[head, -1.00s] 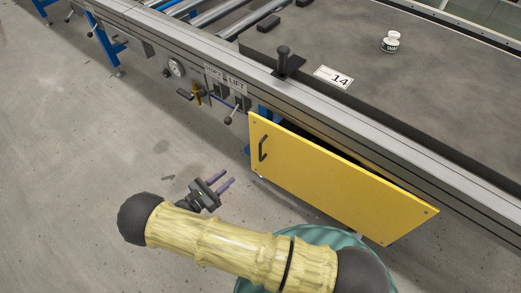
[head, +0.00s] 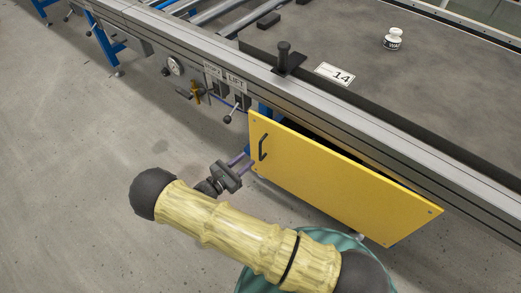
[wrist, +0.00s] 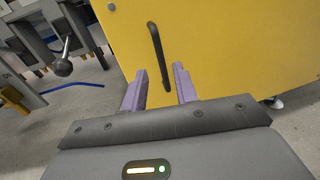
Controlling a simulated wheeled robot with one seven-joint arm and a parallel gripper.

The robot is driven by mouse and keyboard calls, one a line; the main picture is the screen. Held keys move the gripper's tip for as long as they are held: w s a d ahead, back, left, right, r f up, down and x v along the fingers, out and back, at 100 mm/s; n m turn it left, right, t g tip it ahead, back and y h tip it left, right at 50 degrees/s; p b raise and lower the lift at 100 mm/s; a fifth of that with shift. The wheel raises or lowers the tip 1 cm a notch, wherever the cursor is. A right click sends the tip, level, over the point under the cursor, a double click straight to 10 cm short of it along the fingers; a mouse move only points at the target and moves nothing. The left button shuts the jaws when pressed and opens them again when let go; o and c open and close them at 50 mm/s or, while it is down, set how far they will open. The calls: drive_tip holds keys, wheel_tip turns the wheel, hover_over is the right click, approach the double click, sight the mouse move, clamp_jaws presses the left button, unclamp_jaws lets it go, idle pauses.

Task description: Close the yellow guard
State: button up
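The yellow guard (head: 335,183) is a flat panel below the front rail of the station. It stands ajar, with a dark gap between its top edge and the frame. A black bar handle (head: 263,147) is near its left end. My gripper (head: 246,163) is in front of the panel's left end, just below the handle. In the wrist view the guard (wrist: 225,45) fills the upper right. The handle (wrist: 159,55) rises just beyond and between my two purple fingers (wrist: 162,88), which are apart with nothing between their tips.
A white weight (head: 393,39) and a card marked 14 (head: 335,74) are on the tabletop. Open floor lies to the left.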

sight(260, 148)
drive_tip(key=b+x, duration=0.2)
drive_tip(key=x, duration=0.6)
clamp_jaws()
